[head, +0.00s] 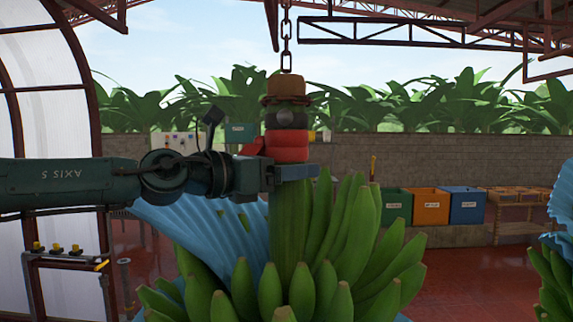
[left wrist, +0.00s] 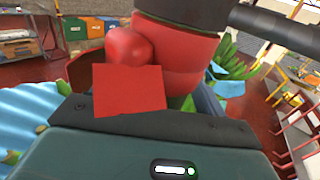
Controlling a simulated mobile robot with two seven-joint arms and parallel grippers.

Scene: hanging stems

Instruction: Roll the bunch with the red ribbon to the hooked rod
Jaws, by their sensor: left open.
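The bunch of green bananas (head: 325,265) hangs from a chain (head: 286,45) in the middle of the head view. The red ribbon (head: 287,146) is wrapped around its stem below a brown block (head: 286,88); the ribbon (left wrist: 185,65) also fills the middle of the left wrist view. My left gripper (head: 290,173) comes in from the left and is open at the stem, just under the ribbon. One dark finger crosses in front of the stem; whether both touch it I cannot tell. I cannot make out the hooked rod. My right gripper is out of view.
A blue cover (head: 205,230) spreads beside the bunch's left. Another bunch (head: 557,275) shows at the right edge. Green, orange and blue bins (head: 430,207) stand along a block wall (head: 440,158). A rack (head: 65,262) stands at left. Red floor is open at right.

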